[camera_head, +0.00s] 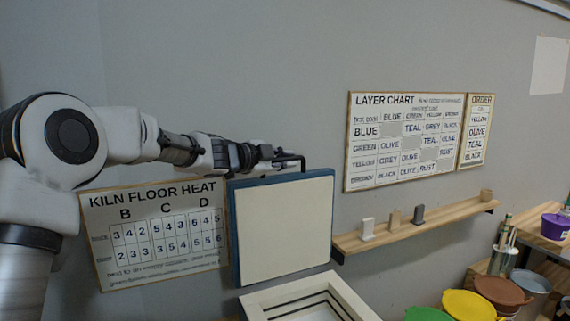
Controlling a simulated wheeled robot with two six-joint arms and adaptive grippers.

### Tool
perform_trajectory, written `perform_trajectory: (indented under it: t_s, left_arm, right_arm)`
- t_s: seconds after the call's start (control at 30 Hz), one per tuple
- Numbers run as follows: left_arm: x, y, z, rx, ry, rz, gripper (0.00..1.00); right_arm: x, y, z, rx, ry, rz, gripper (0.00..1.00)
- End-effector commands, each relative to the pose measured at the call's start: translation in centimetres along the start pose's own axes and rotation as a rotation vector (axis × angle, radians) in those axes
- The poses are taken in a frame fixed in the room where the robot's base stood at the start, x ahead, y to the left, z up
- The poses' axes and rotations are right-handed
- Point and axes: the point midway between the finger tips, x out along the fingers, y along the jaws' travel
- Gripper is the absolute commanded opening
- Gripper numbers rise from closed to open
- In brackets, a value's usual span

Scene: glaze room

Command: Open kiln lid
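The kiln lid (284,228), a cream slab with a blue edge, stands upright against the wall behind the kiln (345,287). The kiln's square opening with a pale rim shows at the bottom, cut off by the picture edge. A black bar handle (298,157) is at the lid's top edge. My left gripper (271,154) is at the left end of this handle, overlapping it in the picture. Its fingers are too small and dark to tell whether they are closed on the bar. My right gripper is not in view.
A kiln floor heat chart (160,240) hangs left of the lid, partly behind my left arm. A layer chart (405,140) hangs to the right. A wooden shelf (440,222) with small tiles is below it. Glaze buckets (468,304) stand at lower right.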

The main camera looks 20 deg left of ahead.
Motion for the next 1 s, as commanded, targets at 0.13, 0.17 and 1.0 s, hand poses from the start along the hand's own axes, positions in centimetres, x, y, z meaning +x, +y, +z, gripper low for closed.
perform_trajectory:
  t_s: [0.13,0.17,1.0]
  left_arm:
    - [0.1,0.5,0.2,-0.001,-0.003,0.008,0.39]
    - [0.1,0.5,0.2,-0.001,-0.003,0.008,0.39]
    - [-11.7,0.4,-0.4,0.001,-0.002,0.006,0.39]
  right_arm:
    - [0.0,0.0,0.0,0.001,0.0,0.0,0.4]
    - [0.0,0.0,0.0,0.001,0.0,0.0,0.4]
    - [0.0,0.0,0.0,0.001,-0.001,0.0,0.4]
